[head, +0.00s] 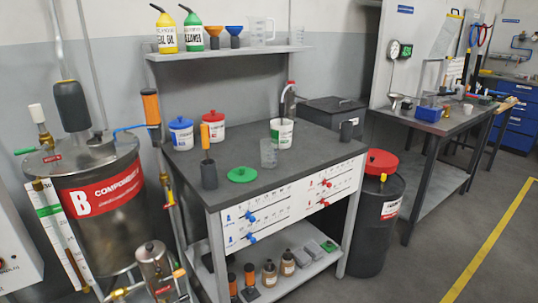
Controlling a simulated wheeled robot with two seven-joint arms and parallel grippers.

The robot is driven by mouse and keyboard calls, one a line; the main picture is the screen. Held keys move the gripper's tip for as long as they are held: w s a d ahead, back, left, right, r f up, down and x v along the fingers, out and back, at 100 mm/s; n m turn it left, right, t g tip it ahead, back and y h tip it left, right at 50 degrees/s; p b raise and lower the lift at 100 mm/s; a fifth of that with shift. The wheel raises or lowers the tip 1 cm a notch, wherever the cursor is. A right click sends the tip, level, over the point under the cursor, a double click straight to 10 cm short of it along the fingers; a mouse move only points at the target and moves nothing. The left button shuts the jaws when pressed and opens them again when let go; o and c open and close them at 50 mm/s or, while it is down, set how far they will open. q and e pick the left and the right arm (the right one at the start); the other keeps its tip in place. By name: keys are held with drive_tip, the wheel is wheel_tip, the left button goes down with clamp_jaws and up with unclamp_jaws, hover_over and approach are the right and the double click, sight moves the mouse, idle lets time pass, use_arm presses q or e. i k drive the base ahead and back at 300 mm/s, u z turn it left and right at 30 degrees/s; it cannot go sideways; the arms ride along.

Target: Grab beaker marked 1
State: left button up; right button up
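A clear beaker (268,153) stands upright on the dark grey workbench top (300,165), near its middle. No number can be read on it at this size. A larger clear jug (262,33) stands on the wall shelf above the bench, also with no readable number. A white container with a green mark (284,141) stands just behind the clear beaker, with a stick-like tool in it. Neither of my grippers is in view.
A green lid (242,175) lies left of the beaker. Blue-lidded (181,138) and red-lidded (213,130) tubs stand behind. An orange-handled tool in a dark holder (209,176) stands at left. A tank (105,205) stands left; a red-topped drum (376,215) stands right. The bench's right front is clear.

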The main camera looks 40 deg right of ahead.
sight(268, 147)
drive_tip(key=k, duration=0.45)
drive_tip(key=z, duration=1)
drive_tip(key=i, duration=0.9)
drive_tip(key=u, duration=0.4)
